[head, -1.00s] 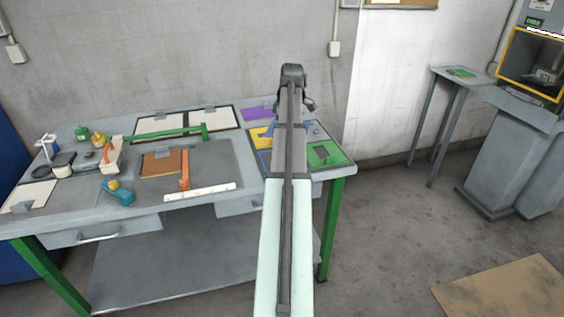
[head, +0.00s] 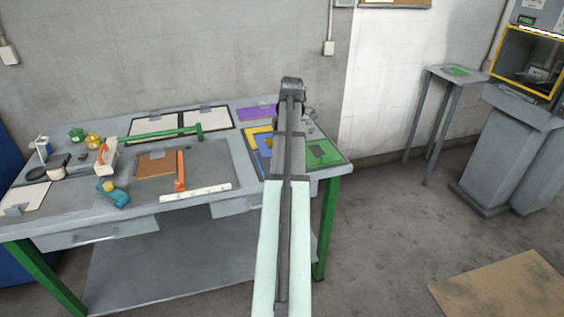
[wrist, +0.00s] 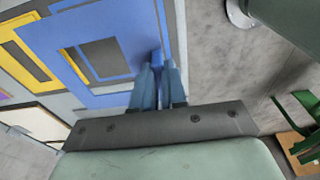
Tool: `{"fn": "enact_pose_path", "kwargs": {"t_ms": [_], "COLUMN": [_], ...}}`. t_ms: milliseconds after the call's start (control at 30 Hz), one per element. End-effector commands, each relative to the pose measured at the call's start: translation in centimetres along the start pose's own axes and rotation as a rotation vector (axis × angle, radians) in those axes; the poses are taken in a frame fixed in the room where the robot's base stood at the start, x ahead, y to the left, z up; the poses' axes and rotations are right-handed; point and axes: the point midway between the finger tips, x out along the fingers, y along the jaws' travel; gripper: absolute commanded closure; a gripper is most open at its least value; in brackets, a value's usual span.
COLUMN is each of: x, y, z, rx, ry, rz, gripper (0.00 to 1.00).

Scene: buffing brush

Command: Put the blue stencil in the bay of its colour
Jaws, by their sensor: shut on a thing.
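My gripper (wrist: 157,88) is shut on the upright tab of the blue stencil (wrist: 130,70), a flat blue plate with a rectangular cut-out, in the wrist view. The plate reaches up and left from my fingers, over or on the coloured bays at the bench's right end; I cannot tell if it touches them. The bay with blue edging (head: 265,160) shows partly in the head view, left of my arm. My arm hides the fingers and most of the stencil there.
Beside it lie a yellow bay (head: 259,135), a purple bay (head: 257,113) and a green bay (head: 323,153) on the workbench (head: 70,205). A green bar (head: 160,135), an orange-handled tool (head: 181,172) and a white strip (head: 196,192) lie to the left.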

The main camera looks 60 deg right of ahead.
Motion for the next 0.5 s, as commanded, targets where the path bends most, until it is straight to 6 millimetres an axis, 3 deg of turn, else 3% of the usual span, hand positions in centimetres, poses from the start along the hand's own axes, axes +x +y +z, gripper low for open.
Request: {"fn": "enact_pose_path", "kwargs": {"t_ms": [200, 500], "x": [3.3, 5.6], "y": [-0.1, -0.1], "z": [0.4, 0.7], "rx": [0.001, 0.002], "ry": [0.000, 0.000], "rz": [-0.001, -0.001], "gripper": [1.00, 1.00]}}
